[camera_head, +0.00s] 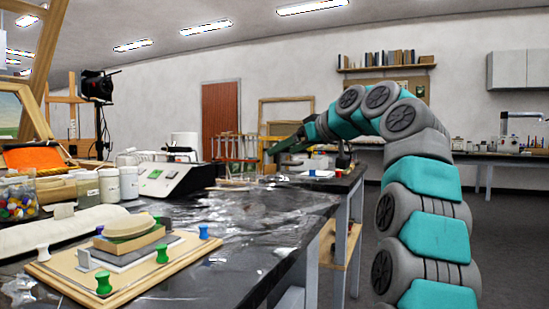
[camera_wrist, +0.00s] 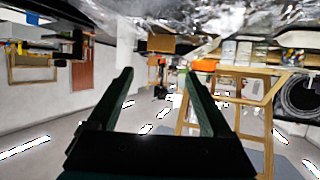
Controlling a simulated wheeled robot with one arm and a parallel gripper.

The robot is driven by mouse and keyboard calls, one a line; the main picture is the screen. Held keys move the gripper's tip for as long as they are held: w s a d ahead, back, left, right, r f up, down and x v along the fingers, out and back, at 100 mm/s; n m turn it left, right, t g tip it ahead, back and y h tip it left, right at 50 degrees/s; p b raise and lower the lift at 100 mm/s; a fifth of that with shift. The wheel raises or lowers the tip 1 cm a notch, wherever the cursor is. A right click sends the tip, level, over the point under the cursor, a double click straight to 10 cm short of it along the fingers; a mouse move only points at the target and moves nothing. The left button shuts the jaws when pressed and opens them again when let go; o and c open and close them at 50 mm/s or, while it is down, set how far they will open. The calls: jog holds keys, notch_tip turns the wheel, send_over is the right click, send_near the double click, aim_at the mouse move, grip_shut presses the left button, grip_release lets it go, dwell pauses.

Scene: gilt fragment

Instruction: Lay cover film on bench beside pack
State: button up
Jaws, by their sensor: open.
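A low stacked pack (camera_head: 131,236) lies on a wooden board (camera_head: 52,273) with blue, green and white knobs at the front left of the bench (camera_head: 262,210). Crinkled, shiny film (camera_head: 225,240) appears to spread over the dark bench top to its right; I cannot tell whether this is the cover film. My gripper (camera_head: 272,150) is raised above the far part of the bench, well away from the pack. In the wrist view my gripper (camera_wrist: 158,75) shows two parted fingers with nothing between them. That view is upside down, and the pack is not clear in it.
A black and white device (camera_head: 170,178) and white jars (camera_head: 118,183) stand behind the board. A white roll-like pad (camera_head: 60,228) lies left of it. A wooden rack (camera_head: 236,147) stands farther back. The bench's right front is free of objects.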

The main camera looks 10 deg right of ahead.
jog(key=shift+v, duration=2.4)
